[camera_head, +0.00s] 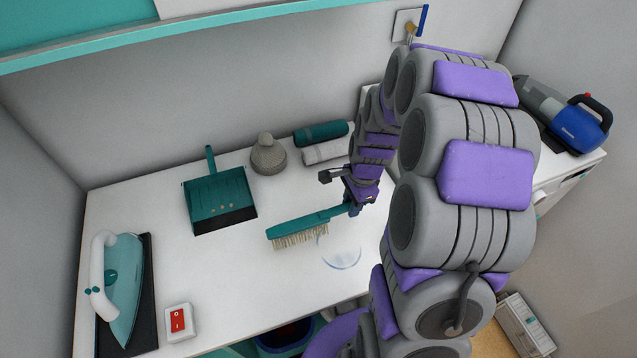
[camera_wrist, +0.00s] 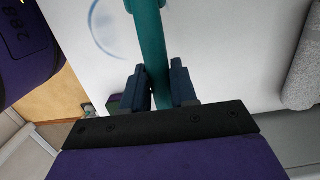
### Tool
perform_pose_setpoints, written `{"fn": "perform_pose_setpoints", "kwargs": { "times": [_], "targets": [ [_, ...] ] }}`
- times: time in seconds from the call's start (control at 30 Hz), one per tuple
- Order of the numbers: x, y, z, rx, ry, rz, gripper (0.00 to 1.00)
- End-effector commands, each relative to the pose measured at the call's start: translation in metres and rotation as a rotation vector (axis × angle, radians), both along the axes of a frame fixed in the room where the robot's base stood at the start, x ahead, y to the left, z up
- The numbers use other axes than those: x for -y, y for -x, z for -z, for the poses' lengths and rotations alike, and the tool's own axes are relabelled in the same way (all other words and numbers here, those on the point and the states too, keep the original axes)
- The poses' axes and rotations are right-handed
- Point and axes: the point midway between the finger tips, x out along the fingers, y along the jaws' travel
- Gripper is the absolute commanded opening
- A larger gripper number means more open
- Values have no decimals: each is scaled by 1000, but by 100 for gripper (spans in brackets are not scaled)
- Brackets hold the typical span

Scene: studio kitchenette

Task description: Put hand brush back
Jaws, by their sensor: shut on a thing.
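The hand brush (camera_head: 303,226) is teal with pale bristles pointing down. It is at the middle of the white table, with its handle toward my gripper (camera_head: 350,200). My gripper is shut on the brush's handle. In the wrist view the teal handle (camera_wrist: 150,45) passes between the two dark blue fingers of my gripper (camera_wrist: 160,86). The brush looks held just above the table, though I cannot tell whether the bristles touch it. A teal dustpan (camera_head: 219,198) with crumbs in it lies at the back left of the brush.
A blue ring mark (camera_head: 342,258) is on the white table (camera_head: 235,270) in front of the brush. An iron (camera_head: 122,290) and a red switch box (camera_head: 179,321) stand at the left. A grey cone-shaped object (camera_head: 268,156) and rolled towels (camera_head: 321,133) lie at the back. A handheld vacuum (camera_head: 566,115) sits at the right.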

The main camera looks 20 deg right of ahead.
Motion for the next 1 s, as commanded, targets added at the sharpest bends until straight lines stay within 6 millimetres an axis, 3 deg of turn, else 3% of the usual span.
{"fn": "perform_pose_setpoints", "kwargs": {
  "times": [0.2, 0.6, 1.0],
  "targets": [
    [9, -44, 6, 0, -2, 1, 0],
    [23, -113, 12, 1, 1, 0, 0],
    [30, -137, 13, -1, -1, 1, 0]
  ]
}}
